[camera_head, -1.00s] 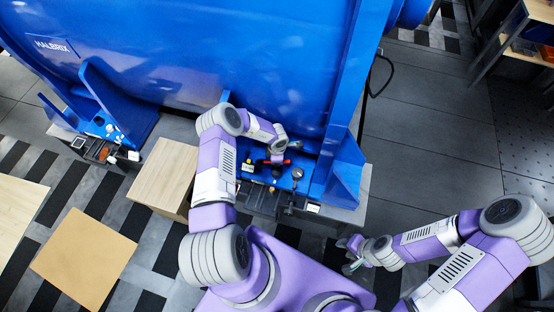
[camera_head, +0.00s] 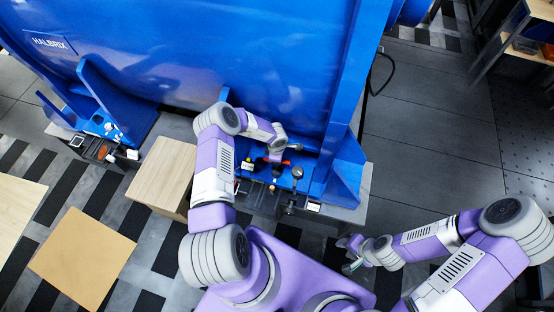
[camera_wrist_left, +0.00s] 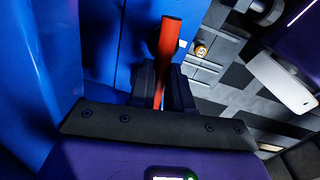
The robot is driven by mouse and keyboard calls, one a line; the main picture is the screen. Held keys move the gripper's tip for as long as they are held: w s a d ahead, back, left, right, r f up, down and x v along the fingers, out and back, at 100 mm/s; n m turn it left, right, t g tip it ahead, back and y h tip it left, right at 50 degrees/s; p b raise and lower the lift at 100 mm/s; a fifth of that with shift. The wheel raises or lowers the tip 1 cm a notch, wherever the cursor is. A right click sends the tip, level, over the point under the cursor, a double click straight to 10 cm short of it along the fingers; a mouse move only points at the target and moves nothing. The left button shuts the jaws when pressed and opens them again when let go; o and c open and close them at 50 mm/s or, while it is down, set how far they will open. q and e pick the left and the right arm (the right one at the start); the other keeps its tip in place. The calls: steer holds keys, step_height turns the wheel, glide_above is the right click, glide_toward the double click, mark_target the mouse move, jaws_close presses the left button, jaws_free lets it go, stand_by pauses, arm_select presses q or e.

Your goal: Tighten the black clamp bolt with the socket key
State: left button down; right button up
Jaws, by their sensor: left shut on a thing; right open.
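My left gripper (camera_head: 276,156) is over the blue foot of the large motor, among small dark fittings. In the left wrist view its fingers (camera_wrist_left: 162,88) are shut on a red-orange bar (camera_wrist_left: 168,48), which looks like the socket key's handle. The bar's lower end is hidden behind the gripper body. A bit of red (camera_head: 285,162) shows beside the gripper in the head view. I cannot make out the black clamp bolt or whether the key sits on it. My right gripper (camera_head: 348,254) is open and empty, low at the right, away from the motor.
The blue motor housing (camera_head: 215,70) fills the back, with upright ribs (camera_head: 348,170) beside the work spot. A wooden block (camera_head: 163,172) stands left of my left arm. A second foot with small parts (camera_head: 103,150) is farther left. Floor at the right is clear.

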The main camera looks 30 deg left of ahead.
arm_select(q)
steer(key=shift+m, duration=0.6)
steer(key=shift+m+b, duration=0.3)
steer(key=shift+m, duration=1.1)
steer(key=shift+a+m, duration=0.1)
steer(key=shift+m, duration=1.3)
steer(key=shift+b, duration=0.3)
steer(key=shift+m, duration=0.6)
steer(key=shift+m+h, duration=0.3)
steer(key=shift+m, duration=0.5)
